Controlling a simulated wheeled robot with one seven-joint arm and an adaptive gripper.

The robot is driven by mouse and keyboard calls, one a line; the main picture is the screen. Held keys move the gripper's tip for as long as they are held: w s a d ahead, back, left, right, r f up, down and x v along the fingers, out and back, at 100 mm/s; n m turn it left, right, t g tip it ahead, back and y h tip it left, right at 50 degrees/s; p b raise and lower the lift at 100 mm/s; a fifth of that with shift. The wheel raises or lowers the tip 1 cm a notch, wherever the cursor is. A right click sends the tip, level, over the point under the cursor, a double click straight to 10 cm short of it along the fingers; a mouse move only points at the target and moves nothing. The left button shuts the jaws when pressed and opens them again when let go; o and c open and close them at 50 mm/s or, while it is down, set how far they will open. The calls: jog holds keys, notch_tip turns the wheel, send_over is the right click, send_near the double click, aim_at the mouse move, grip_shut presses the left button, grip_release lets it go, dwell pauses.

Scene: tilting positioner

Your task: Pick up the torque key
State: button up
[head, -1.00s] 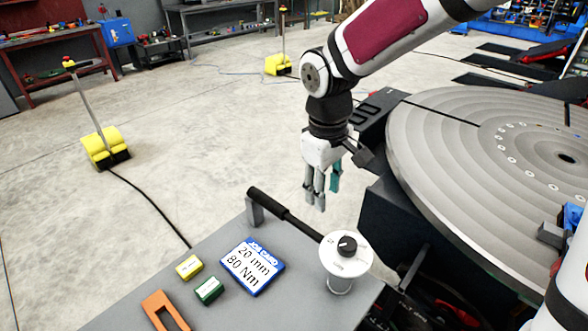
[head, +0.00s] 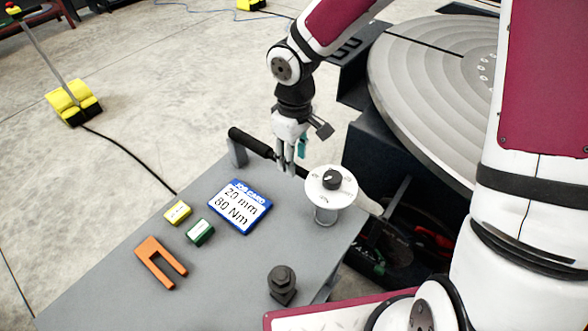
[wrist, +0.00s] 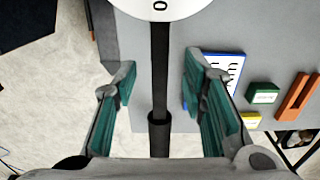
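The torque key has a black grip (head: 250,141) at its left end, propped on a small grey rest (head: 236,153) at the table's far edge. Its shaft runs right toward a white dial (head: 330,183) with a black knob. My gripper (head: 288,168) points down over the shaft between grip and dial. In the wrist view, my gripper (wrist: 163,105) is open, with green-padded fingers on either side of the dark shaft (wrist: 160,75) and a gap on both sides. The grip (wrist: 158,135) lies lower in that view. In the head view, the fingers partly hide the shaft.
On the grey table (head: 110,285) lie a blue-and-white job card (head: 239,207), yellow (head: 178,212) and green (head: 200,231) blocks, an orange fork-shaped piece (head: 160,262) and a dark bolt-like part (head: 282,284). A large round turntable (head: 430,90) stands behind right.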

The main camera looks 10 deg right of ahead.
jog(key=shift+f, duration=2)
grip_shut()
jog(key=shift+r, duration=0.1)
